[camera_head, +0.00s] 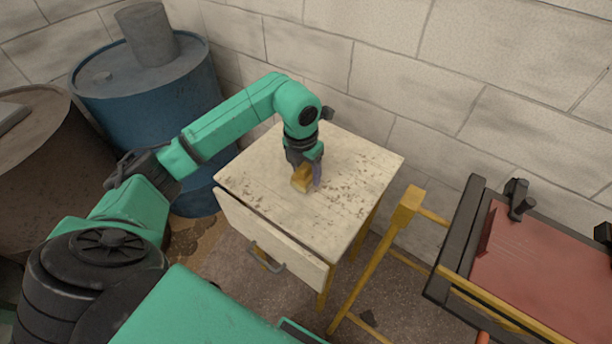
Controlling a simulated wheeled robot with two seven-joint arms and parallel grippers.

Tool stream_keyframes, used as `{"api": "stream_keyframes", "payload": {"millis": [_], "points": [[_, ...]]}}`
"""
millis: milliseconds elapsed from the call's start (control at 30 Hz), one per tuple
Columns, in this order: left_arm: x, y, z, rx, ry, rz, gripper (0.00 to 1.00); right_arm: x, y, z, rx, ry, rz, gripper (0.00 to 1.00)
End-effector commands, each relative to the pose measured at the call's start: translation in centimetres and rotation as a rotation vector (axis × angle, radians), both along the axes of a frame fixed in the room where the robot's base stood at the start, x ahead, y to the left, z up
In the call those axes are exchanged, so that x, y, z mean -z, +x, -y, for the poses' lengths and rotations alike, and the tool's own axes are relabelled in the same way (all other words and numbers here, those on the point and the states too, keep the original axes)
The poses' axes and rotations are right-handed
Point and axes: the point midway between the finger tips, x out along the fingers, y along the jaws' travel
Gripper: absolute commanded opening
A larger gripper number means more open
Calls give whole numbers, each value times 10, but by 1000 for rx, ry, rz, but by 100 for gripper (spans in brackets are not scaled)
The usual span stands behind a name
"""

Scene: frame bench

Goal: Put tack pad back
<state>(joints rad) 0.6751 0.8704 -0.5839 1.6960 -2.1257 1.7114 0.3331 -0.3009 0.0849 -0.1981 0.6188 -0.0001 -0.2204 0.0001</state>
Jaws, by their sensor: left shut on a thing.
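My left arm reaches in from the left over a small, worn, pale wooden table (350,165) with a drawer. My left gripper (305,180) points down at the middle of the tabletop and is shut on a small yellow-brown block, which I take to be the tack pad (301,180). The pad is at or just above the tabletop; I cannot tell whether it touches. The gripper hides part of it. A purplish piece shows beside the pad at the gripper's tip. My right gripper is not in view.
The drawer front (270,240) with its handle faces me, slightly ajar. A blue barrel (150,110) and a brown barrel (40,170) stand at left. A yellow frame (408,205) with a red panel (550,275) and dark clamps stands at right. A block wall is behind.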

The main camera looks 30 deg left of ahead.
Motion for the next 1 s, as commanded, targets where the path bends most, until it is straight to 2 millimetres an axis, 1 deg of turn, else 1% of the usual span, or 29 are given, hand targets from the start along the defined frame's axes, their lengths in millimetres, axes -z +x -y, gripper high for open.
{"api": "stream_keyframes", "payload": {"millis": [33,133,367,467,500,533,567,833,900,967,1000], "points": [[9,-1,0,-1,0,-5,10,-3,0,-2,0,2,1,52],[24,-1,0,-1,0,-3,10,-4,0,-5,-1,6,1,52],[27,0,0,0,0,0,10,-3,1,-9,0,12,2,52],[31,0,0,0,0,0,10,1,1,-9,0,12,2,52],[29,0,0,0,0,0,73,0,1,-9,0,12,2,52],[29,0,0,0,0,0,84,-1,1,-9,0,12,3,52],[29,0,0,0,0,-1,92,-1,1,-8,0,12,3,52],[28,0,0,0,0,-1,92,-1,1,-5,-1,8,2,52],[24,0,0,0,0,-1,92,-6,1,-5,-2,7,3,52],[20,0,0,0,0,1,92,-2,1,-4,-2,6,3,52],[13,0,0,0,-1,4,92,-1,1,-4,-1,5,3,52]]}}
